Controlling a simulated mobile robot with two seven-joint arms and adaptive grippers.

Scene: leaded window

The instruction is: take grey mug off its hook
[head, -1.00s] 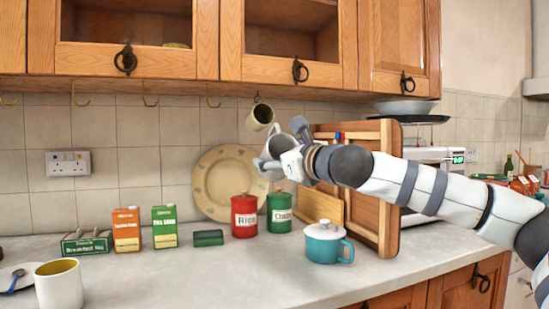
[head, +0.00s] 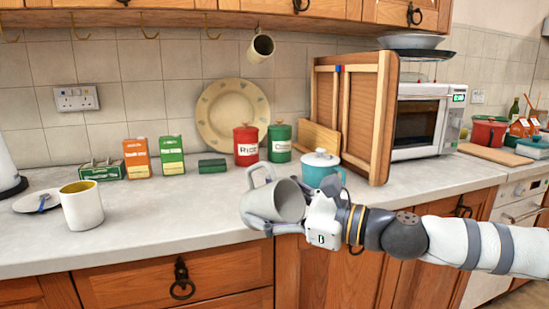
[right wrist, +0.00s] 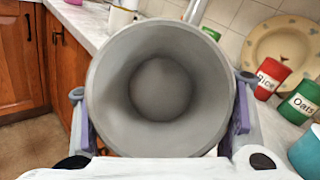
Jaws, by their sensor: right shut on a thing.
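The grey mug (head: 278,201) is off the hooks, tilted on its side, at the front edge of the counter in the head view. My right gripper (head: 285,215) is shut on it. In the right wrist view the grey mug (right wrist: 160,85) fills the middle, its open mouth towards the camera, with a finger on either side. A cream mug (head: 261,46) still hangs from a hook under the cupboard. Several empty brass hooks (head: 150,28) are to its left. My left gripper is not in view.
A white mug (head: 82,206) and a saucer (head: 37,201) stand on the counter at left. A teal pot (head: 320,167), the red canister (head: 246,146) and the green canister (head: 279,142) stand behind the gripper. The counter's front middle (head: 170,215) is clear.

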